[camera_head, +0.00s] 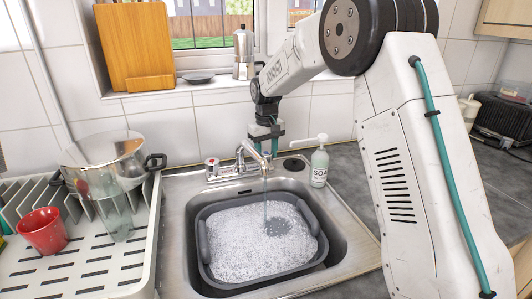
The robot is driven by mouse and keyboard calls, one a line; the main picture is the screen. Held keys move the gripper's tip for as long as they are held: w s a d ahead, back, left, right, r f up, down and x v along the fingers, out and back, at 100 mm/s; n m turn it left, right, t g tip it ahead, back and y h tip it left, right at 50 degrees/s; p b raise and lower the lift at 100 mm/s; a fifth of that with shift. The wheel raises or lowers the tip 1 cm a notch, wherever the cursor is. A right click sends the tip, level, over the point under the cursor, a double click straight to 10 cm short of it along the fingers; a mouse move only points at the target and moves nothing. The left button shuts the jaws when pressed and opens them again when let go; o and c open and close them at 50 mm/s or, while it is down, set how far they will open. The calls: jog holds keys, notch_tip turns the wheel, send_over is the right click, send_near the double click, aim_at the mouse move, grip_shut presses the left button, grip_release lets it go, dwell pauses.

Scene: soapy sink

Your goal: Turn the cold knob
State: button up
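The chrome faucet (243,157) stands at the back of the sink, and a thin stream of water runs from its spout. A knob with a red mark (212,165) is on the left of its base. My gripper (266,147) points down behind the spout, at the right side of the faucet base. The knob on that side is mostly hidden by the spout and my gripper's teal fingers. I cannot tell whether the fingers touch it or how far they are closed.
A grey tub (204,250) of suds sits in the sink (178,235). A soap bottle (319,168) stands just right of my gripper. A drying rack (150,240) with a pot (105,160) and red cup (43,231) is left. A moka pot (243,55) is on the sill.

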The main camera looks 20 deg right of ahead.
aim_at(266, 153)
jog(key=o, duration=1)
jog(key=shift+r, duration=0.15)
notch_tip(266, 153, up, 8)
jog(key=shift+f, duration=0.2)
